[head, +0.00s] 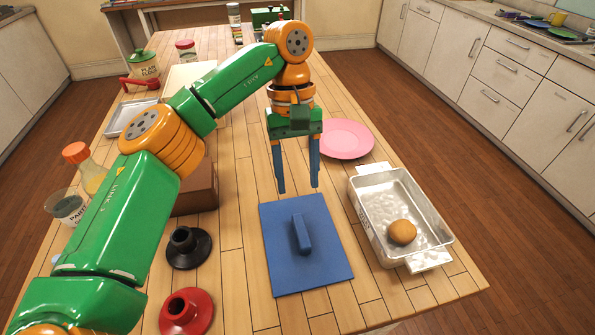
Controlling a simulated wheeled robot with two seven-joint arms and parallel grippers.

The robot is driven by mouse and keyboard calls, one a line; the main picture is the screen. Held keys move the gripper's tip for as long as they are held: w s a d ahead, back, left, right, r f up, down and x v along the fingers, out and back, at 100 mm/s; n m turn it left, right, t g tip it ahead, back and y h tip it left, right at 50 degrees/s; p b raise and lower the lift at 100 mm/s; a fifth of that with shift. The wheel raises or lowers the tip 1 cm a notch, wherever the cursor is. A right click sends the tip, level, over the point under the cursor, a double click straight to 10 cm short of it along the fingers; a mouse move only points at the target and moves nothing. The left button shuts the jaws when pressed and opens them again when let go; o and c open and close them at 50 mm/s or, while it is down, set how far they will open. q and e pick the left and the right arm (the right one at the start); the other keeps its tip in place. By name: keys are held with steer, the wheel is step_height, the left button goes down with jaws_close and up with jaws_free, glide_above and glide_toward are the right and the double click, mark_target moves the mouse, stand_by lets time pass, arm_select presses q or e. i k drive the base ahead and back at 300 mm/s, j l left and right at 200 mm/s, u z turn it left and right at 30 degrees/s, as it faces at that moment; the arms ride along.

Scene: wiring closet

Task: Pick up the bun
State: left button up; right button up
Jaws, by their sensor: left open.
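The bun (402,232) is round and brown. It sits inside a silver metal pan (375,183) at the right of the table, near the pan's front end. My left gripper (298,190) points down with its two blue fingers apart and nothing between them. It is above the table, to the left of the pan and behind the blue board, apart from the bun. My right gripper does not show.
A blue board (320,270) with a raised handle lies left of the pan. A pink plate (346,138) is behind the pan. A black round-based object (188,247), a red one (187,311), a brown box (200,188) and a bottle (88,172) stand at the left.

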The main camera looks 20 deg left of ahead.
mark_target(403, 232)
steer(key=k, duration=1.5)
